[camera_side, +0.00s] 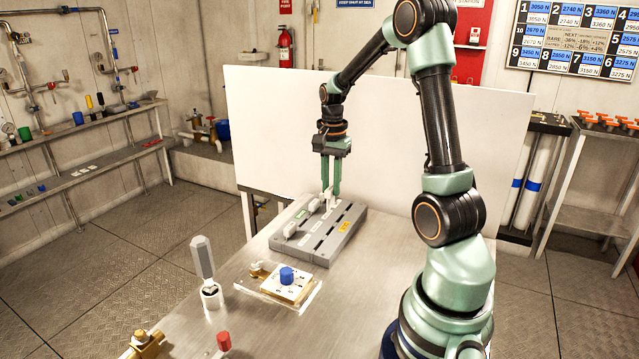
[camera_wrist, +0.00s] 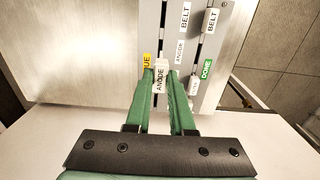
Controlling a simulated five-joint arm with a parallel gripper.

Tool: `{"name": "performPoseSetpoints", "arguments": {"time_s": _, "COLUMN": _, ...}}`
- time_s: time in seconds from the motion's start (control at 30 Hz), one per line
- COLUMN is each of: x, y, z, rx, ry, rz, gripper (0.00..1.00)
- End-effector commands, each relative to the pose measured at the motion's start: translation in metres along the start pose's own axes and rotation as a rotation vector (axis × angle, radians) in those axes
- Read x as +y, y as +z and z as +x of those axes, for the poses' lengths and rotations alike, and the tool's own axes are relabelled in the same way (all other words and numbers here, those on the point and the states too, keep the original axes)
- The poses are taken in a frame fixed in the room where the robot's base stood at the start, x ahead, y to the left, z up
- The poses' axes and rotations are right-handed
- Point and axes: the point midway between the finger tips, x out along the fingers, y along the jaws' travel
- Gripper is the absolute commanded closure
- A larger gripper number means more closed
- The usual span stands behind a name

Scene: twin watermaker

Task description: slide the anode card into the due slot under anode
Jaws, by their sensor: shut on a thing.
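My gripper (camera_wrist: 161,75) is shut on a white card marked ANODE (camera_wrist: 159,84), held between its two green fingers. In the side view my gripper (camera_side: 331,190) points down over the far part of the grey slotted board (camera_side: 318,247). The card is at the board's near edge in the wrist view, close to the yellow DUE label (camera_wrist: 147,60) and in line with the dark slot row on that side. A printed ANODE label (camera_wrist: 180,52) lies between the two slot rows. Whether the card's lower edge is in a slot is hidden.
The green DONE label (camera_wrist: 207,69) marks the other row, where other white cards (camera_side: 290,230) stand. BELT labels (camera_wrist: 185,15) lie farther along. A clear plate with a blue knob (camera_side: 287,275) and a grey-handled tool (camera_side: 203,257) are nearer on the table.

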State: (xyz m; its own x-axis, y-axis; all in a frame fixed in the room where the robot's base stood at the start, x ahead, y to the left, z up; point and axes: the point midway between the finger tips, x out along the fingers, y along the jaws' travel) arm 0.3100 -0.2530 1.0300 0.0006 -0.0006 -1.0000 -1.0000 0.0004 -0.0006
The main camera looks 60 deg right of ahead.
Motion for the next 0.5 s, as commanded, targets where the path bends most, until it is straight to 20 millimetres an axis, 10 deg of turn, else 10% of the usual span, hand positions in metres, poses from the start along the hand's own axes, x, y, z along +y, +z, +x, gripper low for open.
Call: {"name": "performPoseSetpoints", "arguments": {"time_s": 0.5, "x": 0.000, "y": 0.000, "z": 0.038, "rx": -0.002, "ry": 0.003, "rz": 0.000, "gripper": 1.00}}
